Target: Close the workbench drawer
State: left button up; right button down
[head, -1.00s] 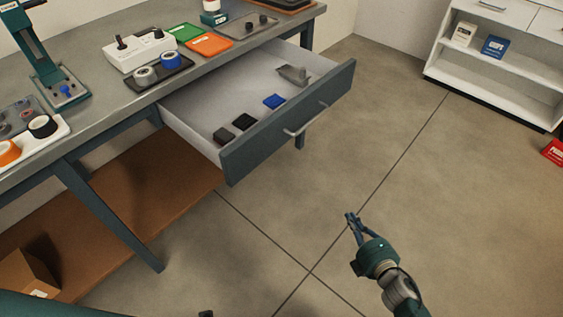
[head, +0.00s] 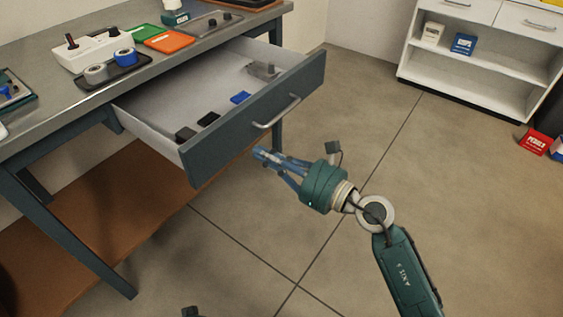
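The workbench drawer (head: 255,119) is pulled well out from under the workbench top (head: 60,105). Its dark blue-grey front has a silver bar handle (head: 277,112). Inside lie two dark blocks, a blue block (head: 240,97) and a grey piece (head: 263,69). My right gripper (head: 261,155) is in front of the drawer, near the lower edge of its front, left of and below the handle. Its fingertips look together, with nothing between them. I cannot tell whether they touch the drawer. My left gripper is not in view; only a small dark part shows at the bottom edge.
The bench top carries a white control box (head: 95,52), tape rolls on a dark tray, and green and orange trays (head: 172,42). A brown lower shelf (head: 130,200) runs beneath. A white shelf unit (head: 470,75) stands at back right. The floor (head: 400,180) before the drawer is clear.

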aim_at(235, 139)
jog(key=x, duration=0.4)
jog(key=shift+w+a, duration=0.2)
jog(key=shift+a, duration=0.1)
jog(key=shift+w+a, duration=0.35)
jog(key=shift+a, duration=0.1)
jog(key=shift+w+a, duration=0.1)
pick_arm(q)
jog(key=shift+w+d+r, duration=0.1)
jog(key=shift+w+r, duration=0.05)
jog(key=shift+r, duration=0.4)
